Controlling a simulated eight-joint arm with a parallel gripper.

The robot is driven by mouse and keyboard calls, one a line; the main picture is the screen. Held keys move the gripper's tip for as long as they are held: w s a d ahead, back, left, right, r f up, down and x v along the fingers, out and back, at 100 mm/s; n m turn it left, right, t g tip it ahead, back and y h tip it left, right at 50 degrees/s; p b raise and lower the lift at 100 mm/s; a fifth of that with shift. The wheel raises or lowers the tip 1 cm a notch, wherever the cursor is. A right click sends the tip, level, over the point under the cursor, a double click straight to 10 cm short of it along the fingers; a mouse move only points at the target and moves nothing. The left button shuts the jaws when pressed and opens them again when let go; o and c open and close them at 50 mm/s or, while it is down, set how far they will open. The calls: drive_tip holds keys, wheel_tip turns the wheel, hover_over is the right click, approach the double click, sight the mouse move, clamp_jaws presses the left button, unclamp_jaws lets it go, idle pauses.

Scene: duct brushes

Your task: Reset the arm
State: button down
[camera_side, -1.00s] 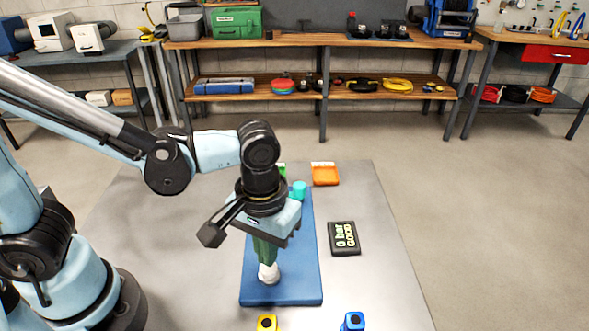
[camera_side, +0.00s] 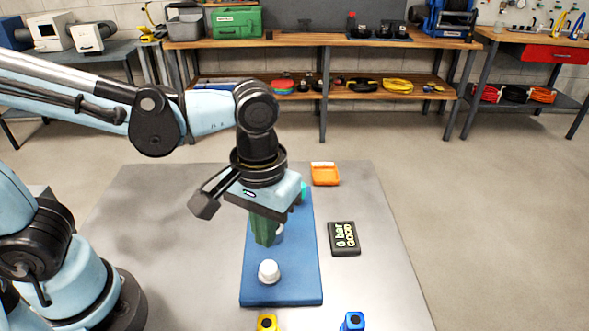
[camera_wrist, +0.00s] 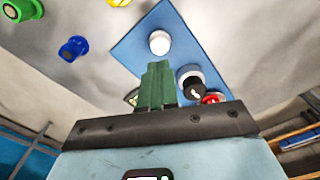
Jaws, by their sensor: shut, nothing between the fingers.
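My gripper (camera_side: 264,242) hangs above the blue board (camera_side: 253,290) with its green fingers closed together and empty. In the wrist view the closed fingers (camera_wrist: 157,70) point toward the board (camera_wrist: 142,40). A white round-topped piece (camera_side: 268,271) stands on the board below the fingertips, apart from them. It also shows in the wrist view (camera_wrist: 159,42). Another white piece (camera_side: 280,230) is partly hidden behind the fingers.
An orange tray (camera_side: 325,175) and a black sign reading "6 bar GOOD" (camera_side: 344,238) lie right of the board. Yellow (camera_side: 266,323) and blue (camera_side: 353,321) pieces stand at the front edge. The table's right side is mostly clear. A workbench (camera_side: 300,42) stands behind.

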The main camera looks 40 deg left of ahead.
drive_tip(key=w+a+r+m+t, duration=0.1)
drive_tip(key=w+a+t, duration=0.1)
drive_tip(key=a, duration=0.5)
drive_tip(key=w+a+r+m+t, duration=0.1)
drive_tip(key=w+a+m+t, duration=0.1)
drive_tip(key=a+t, duration=0.3)
drive_tip(key=shift+a+r, duration=0.25)
drive_tip(key=shift+a, duration=1)
drive_tip(key=c, duration=1.8)
unclamp_jaws()
